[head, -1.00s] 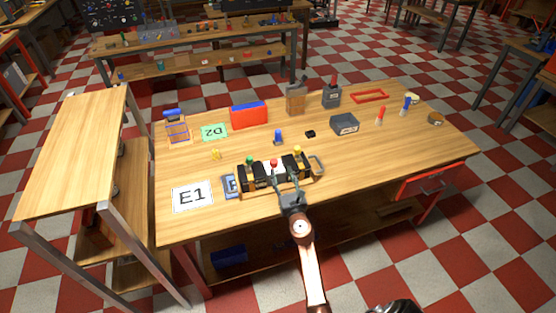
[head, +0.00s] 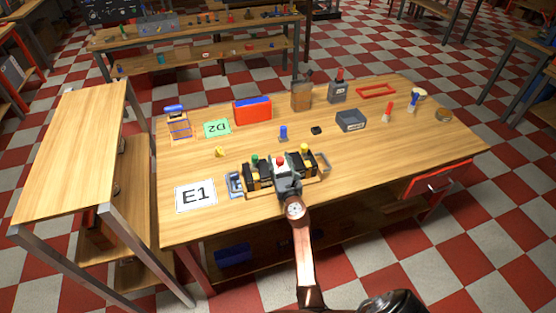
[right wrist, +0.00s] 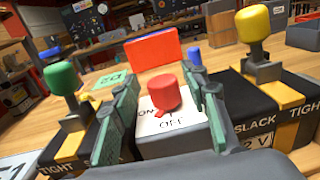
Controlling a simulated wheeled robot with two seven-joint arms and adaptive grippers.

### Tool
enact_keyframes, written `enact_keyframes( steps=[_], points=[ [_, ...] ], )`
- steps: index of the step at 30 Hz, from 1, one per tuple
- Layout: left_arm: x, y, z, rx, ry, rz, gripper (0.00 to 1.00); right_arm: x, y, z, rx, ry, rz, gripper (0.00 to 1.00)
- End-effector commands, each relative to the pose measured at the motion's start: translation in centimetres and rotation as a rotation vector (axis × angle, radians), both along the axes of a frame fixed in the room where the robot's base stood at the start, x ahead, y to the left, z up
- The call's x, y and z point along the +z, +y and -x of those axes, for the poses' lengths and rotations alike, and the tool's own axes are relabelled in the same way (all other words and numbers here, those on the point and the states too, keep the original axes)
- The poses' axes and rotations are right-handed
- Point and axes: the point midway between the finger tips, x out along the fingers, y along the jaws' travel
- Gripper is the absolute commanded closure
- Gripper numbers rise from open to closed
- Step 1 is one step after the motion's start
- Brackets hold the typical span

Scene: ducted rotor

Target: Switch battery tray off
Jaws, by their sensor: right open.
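The battery tray (head: 250,195) sits near the front of the table, with a black battery at each end and grey handles. Its red switch knob (right wrist: 164,92) stands on a white plate (right wrist: 185,122) marked ON at left and OFF toward me; the knob also shows in the head view (head: 280,160). My right gripper (right wrist: 161,86) is open, with one finger on each side of the red knob; gaps show on both sides. The knob's exact setting is hard to tell. A green knob (right wrist: 61,78) and a yellow knob (right wrist: 253,24) stand on the yellow battery straps. My left gripper is out of view.
An E1 card (head: 195,195) lies left of the tray. A blue peg (head: 283,133), a red bin (head: 252,111) and a dark grey box (head: 350,121) stand behind it. The table's right front is clear.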

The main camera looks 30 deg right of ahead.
Motion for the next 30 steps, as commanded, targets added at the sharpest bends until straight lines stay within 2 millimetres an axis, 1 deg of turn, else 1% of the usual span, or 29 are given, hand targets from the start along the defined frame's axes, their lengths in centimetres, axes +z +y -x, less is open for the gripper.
enact_keyframes(
  steps=[3,21,30],
  points=[
    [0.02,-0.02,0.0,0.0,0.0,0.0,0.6,0.01,-0.2,0.16,-0.003,0.0,0.0,0.59],
    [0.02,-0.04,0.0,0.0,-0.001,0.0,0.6,0.02,-0.04,0.04,-0.001,0.0,0.0,1.0],
    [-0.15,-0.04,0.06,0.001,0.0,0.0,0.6,-0.04,-0.2,0.09,0.03,0.0,0.003,1.0]
  ],
)
